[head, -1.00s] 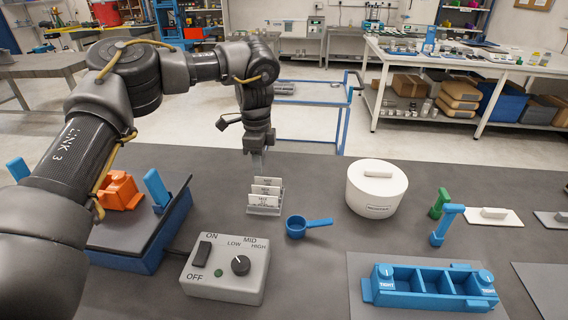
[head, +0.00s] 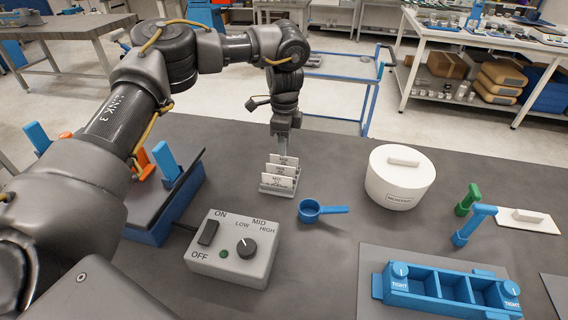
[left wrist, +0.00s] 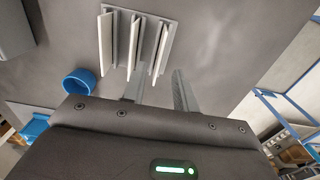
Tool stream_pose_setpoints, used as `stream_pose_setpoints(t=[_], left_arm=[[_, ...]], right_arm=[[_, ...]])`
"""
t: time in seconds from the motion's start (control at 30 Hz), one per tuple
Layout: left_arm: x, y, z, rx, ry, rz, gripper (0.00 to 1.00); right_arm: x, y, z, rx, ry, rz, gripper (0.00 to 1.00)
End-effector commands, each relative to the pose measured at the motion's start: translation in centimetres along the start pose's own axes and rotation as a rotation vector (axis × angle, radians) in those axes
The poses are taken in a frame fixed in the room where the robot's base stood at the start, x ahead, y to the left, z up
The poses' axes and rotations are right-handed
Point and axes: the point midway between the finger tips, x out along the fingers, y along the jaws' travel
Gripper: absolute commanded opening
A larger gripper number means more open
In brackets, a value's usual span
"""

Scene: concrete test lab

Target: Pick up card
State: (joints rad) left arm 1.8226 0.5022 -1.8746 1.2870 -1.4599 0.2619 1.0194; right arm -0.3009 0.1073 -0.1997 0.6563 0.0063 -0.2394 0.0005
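Several white cards (head: 281,170) stand upright in a grey rack (head: 268,188) on the dark table in the head view. In the left wrist view, the cards (left wrist: 133,45) appear nearly edge-on in the slotted rack (left wrist: 146,24). My left gripper (head: 283,145) points down just behind the rack. In the left wrist view, its two fingers (left wrist: 162,88) are apart with nothing held. The card at the right end (left wrist: 158,48) lies in line with the finger gap. Whether a finger touches a card cannot be told. My right gripper is not visible.
A blue scoop (head: 318,210) lies right of the rack, and a grey control box (head: 232,265) is in front. A white round container (head: 400,185) stands further right. A blue divided holder (head: 440,288) is at front right. Bare table lies behind the container.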

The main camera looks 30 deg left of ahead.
Motion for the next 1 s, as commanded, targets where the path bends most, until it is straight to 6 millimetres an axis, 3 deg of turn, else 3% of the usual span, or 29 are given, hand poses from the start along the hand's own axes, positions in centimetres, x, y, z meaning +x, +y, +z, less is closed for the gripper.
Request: stream_pose_setpoints(t=[0.13, 0.43, 0.73, 0.93, 1.0], left_arm=[[0.8, 0.1, 0.1, -0.001, 0.0, 0.002, 0.29], [4.7, 0.1, 0.1, 0.0, -0.002, 0.001, 0.29], [5.2, 0.1, 0.1, 0.0, -0.001, 0.0, 0.29], [5.2, 0.1, 0.1, -0.001, -0.001, 0.0, 0.03], [5.2, 0.1, 0.1, -0.001, 0.0, 0.0, 0.0]], right_arm=[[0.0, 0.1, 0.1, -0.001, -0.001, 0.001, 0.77], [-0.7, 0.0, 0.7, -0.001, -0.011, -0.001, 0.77], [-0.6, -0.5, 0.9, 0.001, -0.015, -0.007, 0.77], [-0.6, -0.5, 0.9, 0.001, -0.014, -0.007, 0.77], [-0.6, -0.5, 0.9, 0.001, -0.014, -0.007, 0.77]])
